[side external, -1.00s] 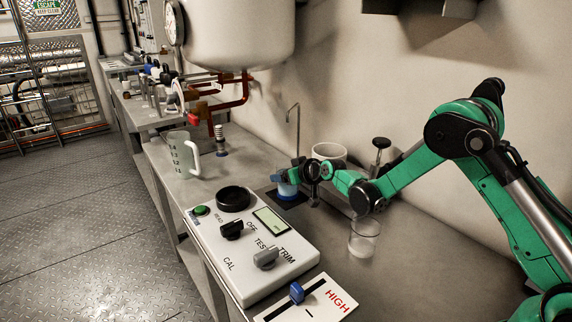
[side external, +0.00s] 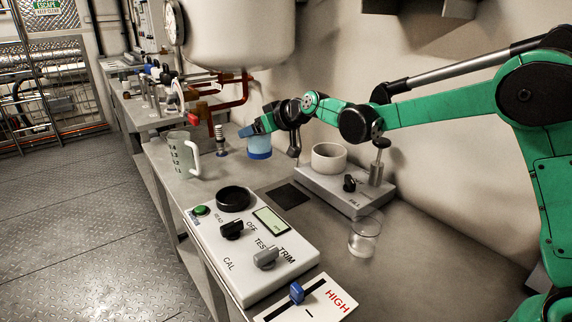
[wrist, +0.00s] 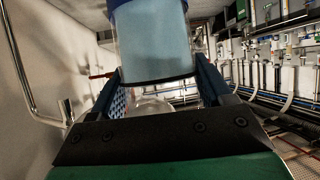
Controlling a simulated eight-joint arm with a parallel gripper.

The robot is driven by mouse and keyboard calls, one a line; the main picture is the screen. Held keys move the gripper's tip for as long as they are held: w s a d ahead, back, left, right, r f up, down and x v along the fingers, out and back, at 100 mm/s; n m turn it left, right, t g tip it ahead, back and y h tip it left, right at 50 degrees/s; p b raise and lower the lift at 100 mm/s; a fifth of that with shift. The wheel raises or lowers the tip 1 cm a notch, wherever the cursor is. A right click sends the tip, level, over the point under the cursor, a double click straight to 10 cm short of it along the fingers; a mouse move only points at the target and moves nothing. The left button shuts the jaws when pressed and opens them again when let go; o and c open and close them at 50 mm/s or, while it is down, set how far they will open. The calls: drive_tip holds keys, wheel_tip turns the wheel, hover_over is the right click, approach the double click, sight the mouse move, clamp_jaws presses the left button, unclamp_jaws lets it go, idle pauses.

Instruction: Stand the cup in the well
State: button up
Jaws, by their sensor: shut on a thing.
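The cup (side external: 260,150) is a small clear one with light blue contents and a darker blue band at its rim. My gripper (side external: 254,128) is shut on it and holds it upright above the bench, behind the measuring jug. In the wrist view the cup (wrist: 153,48) sits between the two blue fingers, its base visible and its top cut off by the frame edge. A black round well with a raised ring (side external: 234,197) is on top of the white instrument box (side external: 210,240), to the lower left of the cup. The well looks empty; its floor is dark.
A measuring jug (side external: 183,155) and a small ribbed post (side external: 221,140) stand near the cup. A grey device (side external: 345,192) with a white ring (side external: 328,157) stands by the wall. A clear beaker (side external: 364,238) stands in front. The dark square pad (side external: 288,195) is bare.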

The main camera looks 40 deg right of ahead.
drive_tip(key=w+a+r+n+y, duration=0.1)
drive_tip(key=a+r+n+y, duration=0.1)
drive_tip(key=a+r, duration=0.65)
drive_tip(key=shift+g, duration=0.4)
drive_tip(key=f, duration=0.6)
drive_tip(key=d+f, duration=0.1)
drive_tip(key=f, duration=1.1)
drive_tip(key=shift+d+f, duration=0.2)
drive_tip(key=o, duration=1.5)
drive_tip(key=shift+f, duration=0.1)
